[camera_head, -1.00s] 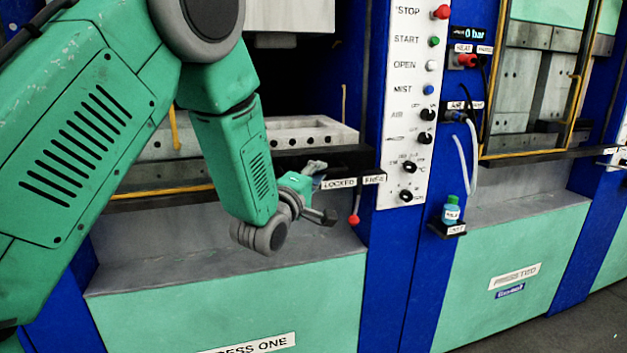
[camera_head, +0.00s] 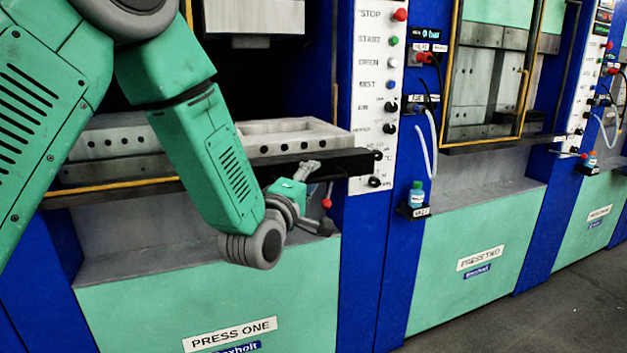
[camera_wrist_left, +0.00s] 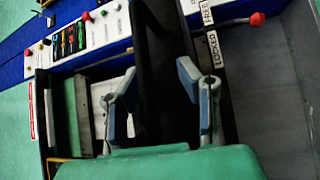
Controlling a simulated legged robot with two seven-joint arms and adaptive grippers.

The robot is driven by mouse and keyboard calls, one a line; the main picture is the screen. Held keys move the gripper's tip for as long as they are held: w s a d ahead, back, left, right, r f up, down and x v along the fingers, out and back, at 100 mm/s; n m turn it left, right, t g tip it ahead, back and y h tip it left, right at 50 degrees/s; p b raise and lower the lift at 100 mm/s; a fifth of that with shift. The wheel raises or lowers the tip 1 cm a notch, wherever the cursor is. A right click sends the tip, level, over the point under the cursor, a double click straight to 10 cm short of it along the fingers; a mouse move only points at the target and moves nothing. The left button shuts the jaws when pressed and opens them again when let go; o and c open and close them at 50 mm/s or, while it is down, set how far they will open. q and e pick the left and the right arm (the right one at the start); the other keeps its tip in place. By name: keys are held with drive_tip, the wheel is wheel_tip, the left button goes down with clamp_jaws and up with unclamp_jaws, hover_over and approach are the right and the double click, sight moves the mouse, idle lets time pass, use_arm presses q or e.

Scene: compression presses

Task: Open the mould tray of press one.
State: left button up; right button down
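The mould tray (camera_head: 283,145) of press one is a pale metal block with holes in its front face. My left gripper (camera_head: 317,198) is at this bar. In the left wrist view its two fingers (camera_wrist_left: 162,95) stand on either side of the dark bar (camera_wrist_left: 157,50) and appear closed on it. A red-knobbed lever (camera_head: 326,203) hangs beside the gripper and also shows in the wrist view (camera_wrist_left: 257,19), near FREE and LOCKED labels (camera_wrist_left: 212,49). My right gripper is not in view.
The control panel (camera_head: 375,75) with buttons and knobs stands right of the tray. A small bottle (camera_head: 417,195) sits on a bracket beyond it. Press two (camera_head: 470,250) stands to the right. The grey floor (camera_head: 570,290) at lower right is clear.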

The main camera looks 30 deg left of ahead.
use_arm(q)
drive_tip(key=s+f, duration=0.1)
drive_tip(key=s, duration=0.6)
drive_tip(key=shift+s+d, duration=0.15)
drive_tip(key=shift+f, duration=0.1)
drive_tip(key=shift+d, duration=0.1)
